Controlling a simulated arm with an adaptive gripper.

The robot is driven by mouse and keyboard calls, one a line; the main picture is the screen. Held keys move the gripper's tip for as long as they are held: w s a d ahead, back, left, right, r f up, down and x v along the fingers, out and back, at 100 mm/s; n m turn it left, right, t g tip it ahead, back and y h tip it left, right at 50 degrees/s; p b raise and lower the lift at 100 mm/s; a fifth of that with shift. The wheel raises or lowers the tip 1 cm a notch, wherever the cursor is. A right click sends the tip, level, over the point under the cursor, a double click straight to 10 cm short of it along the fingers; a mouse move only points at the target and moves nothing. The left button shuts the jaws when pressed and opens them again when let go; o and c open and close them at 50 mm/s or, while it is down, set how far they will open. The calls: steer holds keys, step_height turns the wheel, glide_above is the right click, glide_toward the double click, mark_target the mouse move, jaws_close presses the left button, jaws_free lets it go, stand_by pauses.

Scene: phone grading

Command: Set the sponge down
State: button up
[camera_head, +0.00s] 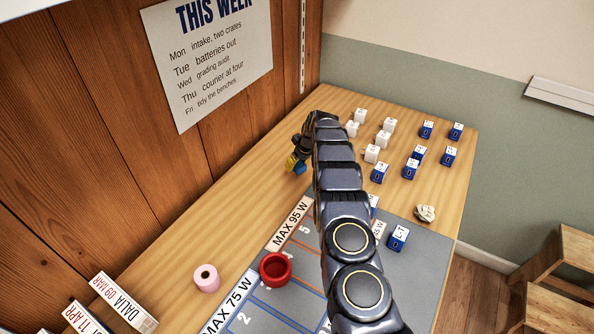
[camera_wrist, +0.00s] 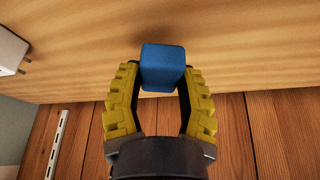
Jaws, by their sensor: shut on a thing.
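My gripper (camera_head: 297,164) is near the left edge of the bench, by the wooden wall, in the head view. Its yellow fingers (camera_wrist: 160,101) are shut on a blue sponge (camera_wrist: 163,66) in the wrist view. A bit of the blue sponge (camera_head: 299,168) shows in the head view at the fingertips. The wood bench top (camera_wrist: 240,50) lies close beyond the sponge; I cannot tell whether the sponge touches it. My arm hides part of the bench and the grey mat.
A grey mat (camera_head: 420,262) with numbered lanes holds a red ring-shaped dish (camera_head: 276,270). A pink roll (camera_head: 207,278) stands left of it. Several white chargers (camera_head: 371,153) and blue-and-white boxes (camera_head: 379,172) stand right of my arm. A crumpled paper (camera_head: 425,213) lies near the mat's right edge.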

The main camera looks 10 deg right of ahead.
mark_target(297, 177)
steer(key=shift+w+f, duration=0.15)
steer(key=shift+f, duration=1.6)
steer(key=shift+f, duration=0.2)
steer(key=o, duration=0.6)
steer(key=shift+r, duration=0.1)
